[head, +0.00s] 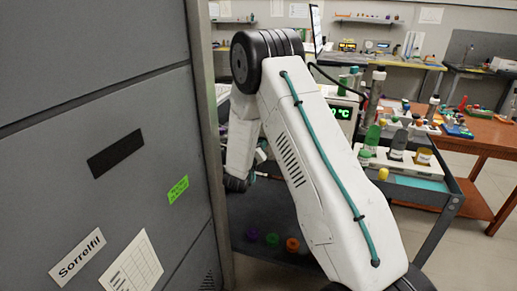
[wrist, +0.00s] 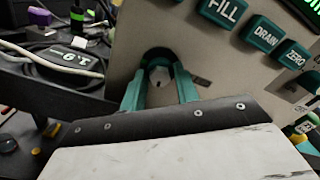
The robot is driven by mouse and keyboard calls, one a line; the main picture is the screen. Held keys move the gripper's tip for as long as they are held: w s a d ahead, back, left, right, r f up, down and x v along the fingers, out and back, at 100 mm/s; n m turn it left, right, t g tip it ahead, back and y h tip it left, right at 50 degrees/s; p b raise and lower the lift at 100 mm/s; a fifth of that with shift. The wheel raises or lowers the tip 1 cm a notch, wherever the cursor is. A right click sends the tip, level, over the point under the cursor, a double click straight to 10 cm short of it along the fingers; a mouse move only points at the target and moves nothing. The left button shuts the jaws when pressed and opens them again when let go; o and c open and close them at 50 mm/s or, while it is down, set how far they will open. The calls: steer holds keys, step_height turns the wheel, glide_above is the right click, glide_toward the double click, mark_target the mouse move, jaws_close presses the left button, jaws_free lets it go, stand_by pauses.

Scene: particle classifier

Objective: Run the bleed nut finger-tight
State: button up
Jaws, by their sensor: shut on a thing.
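How far the nut is threaded on cannot be made out. In the head view, my own arm hides the gripper and the nut, and most of the instrument; part of its green display (head: 341,112) shows.
DRAIN (wrist: 262,34) and ZERO (wrist: 296,56) buttons sit close to the right of the fingers. In the head view, a tall grey cabinet (head: 100,130) stands close at left; bottles (head: 398,143) stand right of my arm.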

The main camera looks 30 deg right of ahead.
steer(key=shift+f+m, duration=0.1)
steer(key=shift+m, duration=0.5)
steer(key=o, duration=1)
steer(key=v, duration=0.8)
